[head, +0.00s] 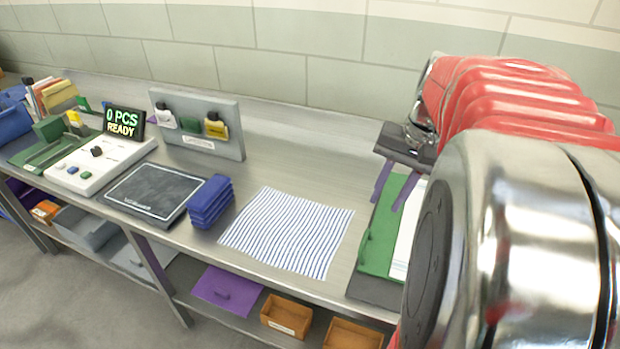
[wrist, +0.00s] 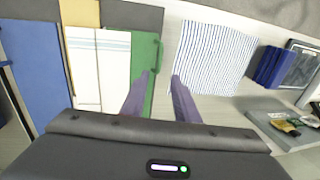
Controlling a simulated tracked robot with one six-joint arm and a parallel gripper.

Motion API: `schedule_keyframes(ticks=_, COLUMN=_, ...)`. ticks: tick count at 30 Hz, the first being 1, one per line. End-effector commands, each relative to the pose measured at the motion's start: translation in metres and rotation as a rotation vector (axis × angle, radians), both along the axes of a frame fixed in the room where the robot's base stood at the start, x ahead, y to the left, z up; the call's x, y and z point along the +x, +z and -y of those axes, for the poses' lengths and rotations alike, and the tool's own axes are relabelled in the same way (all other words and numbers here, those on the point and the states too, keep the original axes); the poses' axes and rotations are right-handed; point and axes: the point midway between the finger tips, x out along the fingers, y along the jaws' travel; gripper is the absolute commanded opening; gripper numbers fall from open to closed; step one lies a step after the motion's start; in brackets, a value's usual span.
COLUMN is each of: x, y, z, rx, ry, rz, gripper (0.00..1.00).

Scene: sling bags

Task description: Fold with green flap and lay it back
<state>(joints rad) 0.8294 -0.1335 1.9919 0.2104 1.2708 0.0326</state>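The green flap (wrist: 143,80) lies flat on the dark grey folding board (wrist: 137,15), with a green handle (wrist: 158,52) on its outer edge. A white cloth with thin stripes (wrist: 98,70) lies beside it, its edge along the flap. In the head view the green flap (head: 378,243) and the white cloth (head: 406,238) show at right, partly hidden by my arm. My gripper (wrist: 161,75) is open and empty, its purple fingers apart. One fingertip is over the flap, the other over the bare table, near the handle's end. Touching cannot be told.
A blue panel (wrist: 32,60) and a yellow panel (wrist: 80,12) border the white cloth. A blue-striped cloth (head: 287,230) lies left of the board, then a blue folded stack (head: 210,202) and a dark pad (head: 157,191). A grey bottle rack (head: 228,140) stands behind.

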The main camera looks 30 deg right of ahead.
Motion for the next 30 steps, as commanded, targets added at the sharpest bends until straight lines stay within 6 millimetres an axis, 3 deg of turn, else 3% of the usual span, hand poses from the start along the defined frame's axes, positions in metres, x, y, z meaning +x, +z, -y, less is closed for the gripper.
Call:
schedule_keyframes(ticks=8, x=0.005, y=-0.031, z=-0.005, rx=0.002, ry=0.002, rz=-0.003, gripper=0.28)
schedule_keyframes(ticks=24, x=0.018, y=-0.112, z=-0.015, rx=0.003, ry=0.003, rz=-0.002, gripper=0.28)
schedule_keyframes(ticks=30, x=0.021, y=-0.129, z=-0.016, rx=0.0, ry=0.001, rz=-0.001, gripper=0.28)
